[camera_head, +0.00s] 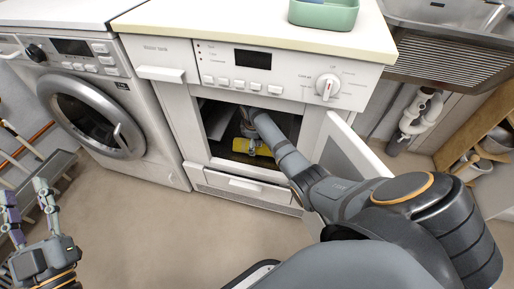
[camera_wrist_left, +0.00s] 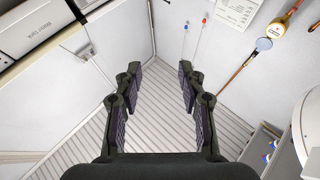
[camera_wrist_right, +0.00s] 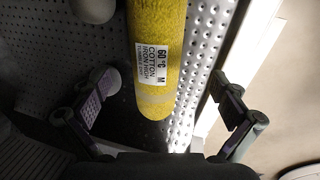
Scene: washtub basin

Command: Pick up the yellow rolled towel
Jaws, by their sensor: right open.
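The yellow rolled towel (camera_head: 264,150) lies inside the open front-loading machine (camera_head: 215,165). In the right wrist view the towel (camera_wrist_right: 158,35) has a white printed label and rests on a perforated metal surface. My right gripper (camera_wrist_right: 160,88) is open, with one finger on each side of the towel's near end and a visible gap to each. In the head view my right arm reaches into the opening and hides part of the towel. My left gripper (camera_head: 24,193) is open and empty at the far left, well away from the towel; it also shows in the left wrist view (camera_wrist_left: 159,72).
The machine's open door (camera_head: 350,148) stands right of my right arm. The opening's frame closely surrounds that arm. A washing machine (camera_head: 88,110) stands to the left. A green tub (camera_head: 325,14) sits on the countertop. The floor in front is clear.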

